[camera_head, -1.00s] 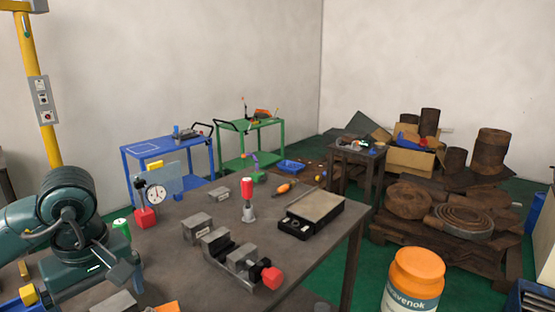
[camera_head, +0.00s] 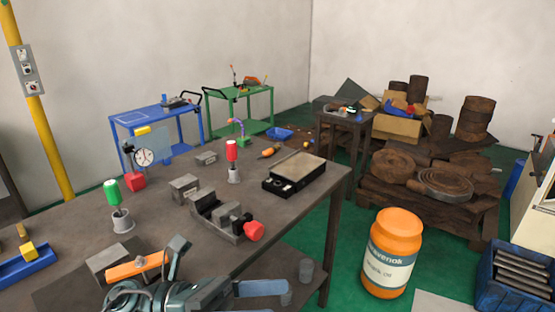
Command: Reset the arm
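My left arm shows at the bottom of the head view, teal, cut off by the lower edge. Parts at its end (camera_head: 215,275) stick up and to the right by the table's front edge. I cannot make out whether its gripper is open or shut, and I see nothing clearly held. A grey block (camera_head: 108,262) and an orange piece (camera_head: 138,265) lie just behind and left of it, the orange piece partly hidden. A grey vise (camera_head: 215,213) with a red knob (camera_head: 254,230) stands farther back. My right gripper is out of view.
The table (camera_head: 75,225) also holds a green-handled tool (camera_head: 112,192) in a cup, a red-handled one (camera_head: 232,150), a dial gauge (camera_head: 144,157) and a black-sided box (camera_head: 298,170). An orange jar (camera_head: 395,250) stands on the green floor, right of the table.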

